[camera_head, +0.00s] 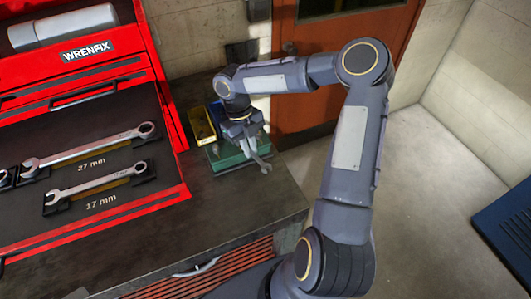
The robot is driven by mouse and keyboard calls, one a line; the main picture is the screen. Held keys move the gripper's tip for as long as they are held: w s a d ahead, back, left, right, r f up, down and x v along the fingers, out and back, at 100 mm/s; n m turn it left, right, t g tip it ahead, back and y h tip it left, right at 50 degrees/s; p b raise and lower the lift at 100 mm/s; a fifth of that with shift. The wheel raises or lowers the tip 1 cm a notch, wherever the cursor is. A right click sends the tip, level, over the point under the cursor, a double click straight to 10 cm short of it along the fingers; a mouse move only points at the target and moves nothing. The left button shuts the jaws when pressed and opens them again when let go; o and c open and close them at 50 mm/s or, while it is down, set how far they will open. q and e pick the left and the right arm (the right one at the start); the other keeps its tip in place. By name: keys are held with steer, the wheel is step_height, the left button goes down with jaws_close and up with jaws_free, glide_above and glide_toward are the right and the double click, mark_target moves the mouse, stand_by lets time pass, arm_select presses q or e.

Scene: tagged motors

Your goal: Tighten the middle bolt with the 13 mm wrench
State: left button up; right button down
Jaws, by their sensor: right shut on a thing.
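My right arm reaches over the workbench, and its gripper (245,143) points down near the bench's far right corner. It is shut on a grey metal wrench (260,160), whose open jaw end sticks out toward the lower right. No size mark can be read on this wrench. The wrench is over or beside a green object (226,157) on the bench; I cannot tell whether it touches it. The bolts cannot be made out; the gripper and arm cover part of that area. My left gripper is out of view.
The bench top (225,212) in front is clear. A blue object (508,228) is far right.

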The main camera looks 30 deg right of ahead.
steer(key=shift+w+a, duration=0.1)
steer(key=shift+a, duration=0.05)
steer(key=shift+a+m+y, duration=0.3)
steer(key=shift+a+m, duration=0.25)
steer(key=shift+m, duration=0.55)
steer(key=shift+w+a+m+y, duration=0.25)
steer(key=shift+a+m, duration=0.3)
steer(key=shift+m, duration=0.45)
steer(key=shift+r, duration=0.1)
steer(key=shift+w+a+m, duration=0.1)
steer(key=shift+a+m, duration=0.1)
steer(key=shift+m, duration=0.4)
steer(key=shift+a, duration=0.1)
